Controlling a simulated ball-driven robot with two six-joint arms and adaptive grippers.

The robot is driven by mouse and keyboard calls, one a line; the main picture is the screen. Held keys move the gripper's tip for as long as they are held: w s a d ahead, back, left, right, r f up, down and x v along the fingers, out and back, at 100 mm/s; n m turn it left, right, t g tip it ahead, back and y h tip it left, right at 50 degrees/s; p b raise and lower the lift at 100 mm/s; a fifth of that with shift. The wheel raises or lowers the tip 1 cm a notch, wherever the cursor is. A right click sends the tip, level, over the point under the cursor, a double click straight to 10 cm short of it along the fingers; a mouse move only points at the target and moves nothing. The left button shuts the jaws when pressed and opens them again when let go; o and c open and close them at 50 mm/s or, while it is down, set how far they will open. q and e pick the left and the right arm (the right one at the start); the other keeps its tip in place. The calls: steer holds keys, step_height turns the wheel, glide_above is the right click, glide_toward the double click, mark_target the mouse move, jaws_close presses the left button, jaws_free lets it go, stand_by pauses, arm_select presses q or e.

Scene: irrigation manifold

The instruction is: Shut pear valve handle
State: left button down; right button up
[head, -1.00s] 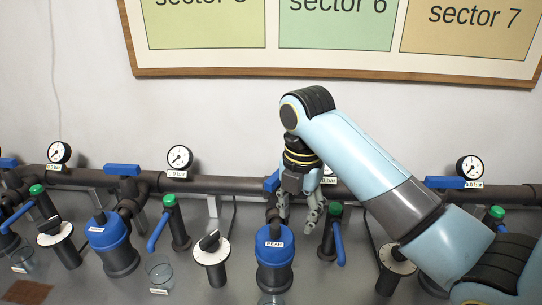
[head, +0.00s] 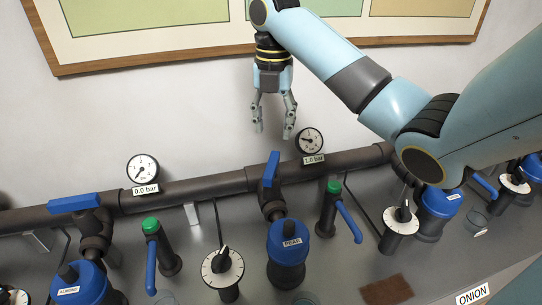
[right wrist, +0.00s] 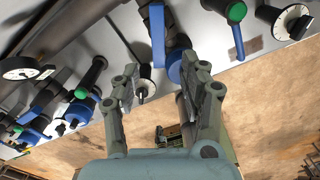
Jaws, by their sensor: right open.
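The pear valve handle (head: 269,169) is a blue lever on the dark pipe, above the blue filter labelled PEAR (head: 289,240). The handle stands across the pipe, not along it. My right gripper (head: 273,136) hangs fingers down in front of the white wall, above the handle in the picture. Its fingers are apart with nothing between them. In the right wrist view a blue handle (right wrist: 158,36), apparently the pear one, shows beyond the open fingers (right wrist: 160,75); I see no contact. My left gripper is out of view.
The pear gauge (head: 309,140) is close right of the gripper, labelled 1.0 bar. The neighbouring gauge (head: 142,169) reads 0.0 bar; the almond handle (head: 73,203) lies along the pipe. A green-capped post (head: 334,187) with a blue lever and a dial (head: 222,268) flank the filter.

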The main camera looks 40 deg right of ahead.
mark_target(272, 164)
steer(key=f+b, duration=0.2)
steer(key=f, duration=0.1)
steer(key=shift+w+a, duration=0.2)
step_height(272, 164, down, 6)
steer(key=shift+s+r, duration=0.1)
steer(key=shift+f, duration=0.8)
jaws_close()
